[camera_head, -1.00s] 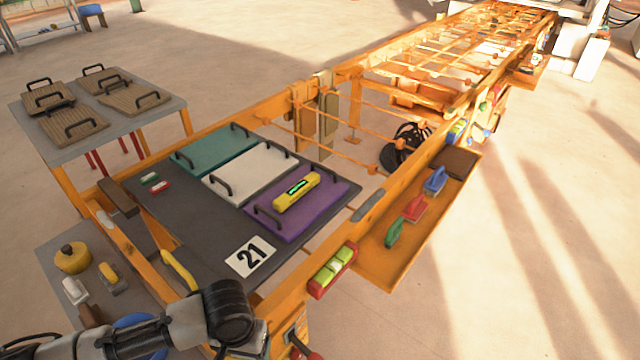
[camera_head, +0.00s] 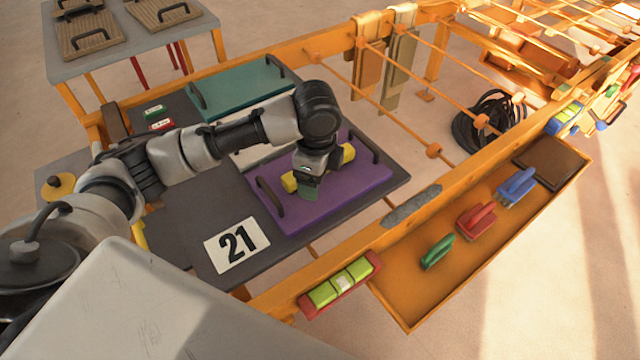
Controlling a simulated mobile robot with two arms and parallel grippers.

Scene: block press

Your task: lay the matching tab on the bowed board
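Three handled boards lie on the dark table (camera_head: 195,250): teal (camera_head: 235,88), white (camera_head: 245,158) and purple (camera_head: 350,190). Which one is bowed I cannot tell by eye. A yellow level (camera_head: 348,154) lies across the purple board, its middle hidden by my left gripper (camera_head: 308,190). That gripper points down at the level; whether its fingers are closed on it is hidden. A green tab (camera_head: 153,110) and a red tab (camera_head: 161,124) lie at the table's far left, beside the teal board. My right gripper is not in view.
An orange tray (camera_head: 400,298) on the right holds green, red and blue brushes. A grey side table (camera_head: 130,45) carries brown boards.

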